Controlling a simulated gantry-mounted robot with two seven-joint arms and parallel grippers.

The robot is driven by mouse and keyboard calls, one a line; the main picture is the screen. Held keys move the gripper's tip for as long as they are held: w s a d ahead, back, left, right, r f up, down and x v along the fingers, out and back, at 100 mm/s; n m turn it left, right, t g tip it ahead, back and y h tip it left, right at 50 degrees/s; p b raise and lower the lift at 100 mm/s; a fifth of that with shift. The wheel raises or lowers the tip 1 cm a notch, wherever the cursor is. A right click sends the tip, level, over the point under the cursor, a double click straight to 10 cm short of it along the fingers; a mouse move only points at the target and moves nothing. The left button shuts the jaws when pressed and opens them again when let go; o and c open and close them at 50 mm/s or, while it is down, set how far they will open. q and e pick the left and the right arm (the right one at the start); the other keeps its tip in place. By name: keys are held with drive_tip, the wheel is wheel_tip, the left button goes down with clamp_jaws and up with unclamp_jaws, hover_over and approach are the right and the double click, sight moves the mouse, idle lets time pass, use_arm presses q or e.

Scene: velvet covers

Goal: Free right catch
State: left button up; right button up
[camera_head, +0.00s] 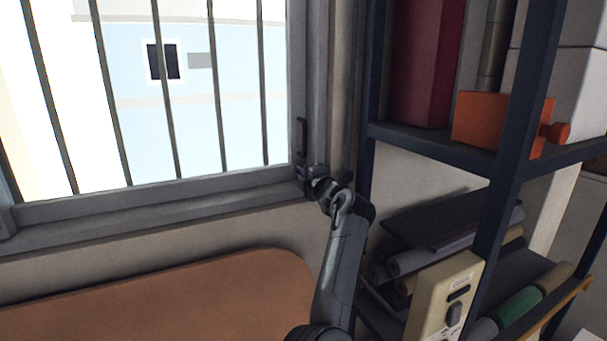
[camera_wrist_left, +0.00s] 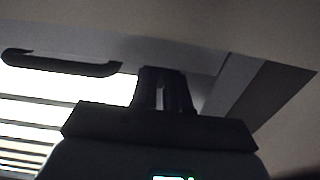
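The barred window (camera_head: 160,197) has a grey frame with a dark upright handle (camera_head: 302,134) on its right side. My left gripper (camera_head: 310,182) is at the lower right corner of this frame, below the handle, against a small dark part that may be the right catch. In the left wrist view, the dark fingers (camera_wrist_left: 165,90) point up at the grey frame, with a narrow lighter gap between them. Whether they grip the catch is hidden. A dark bar (camera_wrist_left: 60,63), probably the handle, shows left of them. My right gripper is not in view.
A dark metal shelf (camera_head: 430,145) stands close to the right of my left arm, with an orange box (camera_head: 490,122), a dark red box (camera_head: 427,65) and several rolls. A brown rounded panel (camera_head: 190,300) is below the window. Upright bars (camera_head: 161,90) cross the window.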

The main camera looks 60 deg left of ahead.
use_arm(q)
drive_tip(key=o, duration=0.4)
drive_tip(key=shift+c, duration=0.2)
drive_tip(key=shift+d+f, duration=0.1)
drive_tip(key=shift+d, duration=0.4)
drive_tip(key=s+d+b, duration=0.1)
drive_tip(key=d+b, duration=0.2)
drive_tip(key=d, duration=0.6)
drive_tip(key=shift+s+d+b, duration=0.2)
drive_tip(key=shift+d+b, duration=0.1)
drive_tip(key=shift+d, duration=0.05)
